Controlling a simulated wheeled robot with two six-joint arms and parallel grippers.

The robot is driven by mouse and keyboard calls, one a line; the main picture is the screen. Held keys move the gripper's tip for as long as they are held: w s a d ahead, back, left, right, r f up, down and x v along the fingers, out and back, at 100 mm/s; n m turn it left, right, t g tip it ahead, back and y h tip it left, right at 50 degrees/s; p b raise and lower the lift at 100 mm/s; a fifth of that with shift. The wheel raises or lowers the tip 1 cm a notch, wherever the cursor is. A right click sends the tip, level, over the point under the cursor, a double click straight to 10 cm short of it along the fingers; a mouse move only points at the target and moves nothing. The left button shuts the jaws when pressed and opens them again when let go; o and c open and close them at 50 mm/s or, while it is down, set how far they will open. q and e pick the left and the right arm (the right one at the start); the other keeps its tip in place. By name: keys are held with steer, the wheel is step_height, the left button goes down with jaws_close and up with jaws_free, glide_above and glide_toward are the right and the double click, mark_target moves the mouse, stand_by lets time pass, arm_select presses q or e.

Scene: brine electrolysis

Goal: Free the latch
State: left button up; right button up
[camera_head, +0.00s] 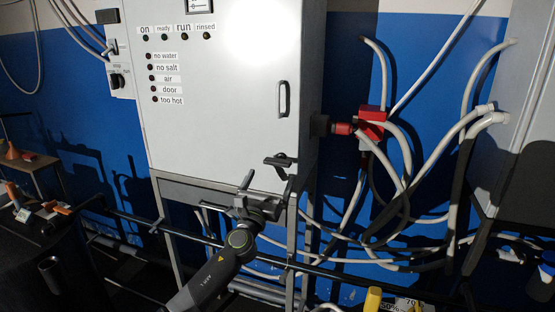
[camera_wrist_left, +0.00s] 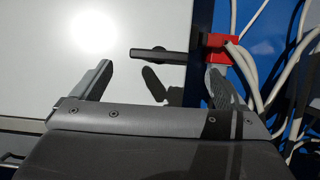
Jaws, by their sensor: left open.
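The latch (camera_head: 280,160) is a dark lever at the lower right corner of the grey cabinet door (camera_head: 230,125). It lies roughly level, and in the left wrist view the latch (camera_wrist_left: 160,54) shows ahead of the fingertips, with its dark shadow on the door below it. My left gripper (camera_head: 268,183) is open and empty, just below the latch in the head view. In the left wrist view the two fingers of the left gripper (camera_wrist_left: 160,72) stand wide apart on either side of the lever. I cannot tell whether a finger touches it. My right gripper is not in view.
A door handle (camera_head: 283,98) sits above the latch. A red connector (camera_head: 371,128) with several grey cables (camera_head: 405,165) is to the right of the cabinet. Dark rails and the cabinet's stand are below. A low table (camera_head: 28,160) with small items stands at the left.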

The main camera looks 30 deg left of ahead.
mark_target(278, 160)
arm_select(q)
steer(key=x, duration=0.6)
steer(key=shift+a+f, duration=0.1)
steer(key=shift+f, duration=0.05)
steer(key=shift+w+a+r, duration=0.1)
steer(key=shift+w+r, duration=0.25)
steer(key=shift+w, duration=0.3)
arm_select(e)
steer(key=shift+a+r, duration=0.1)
arm_select(q)
steer(key=c, duration=1)
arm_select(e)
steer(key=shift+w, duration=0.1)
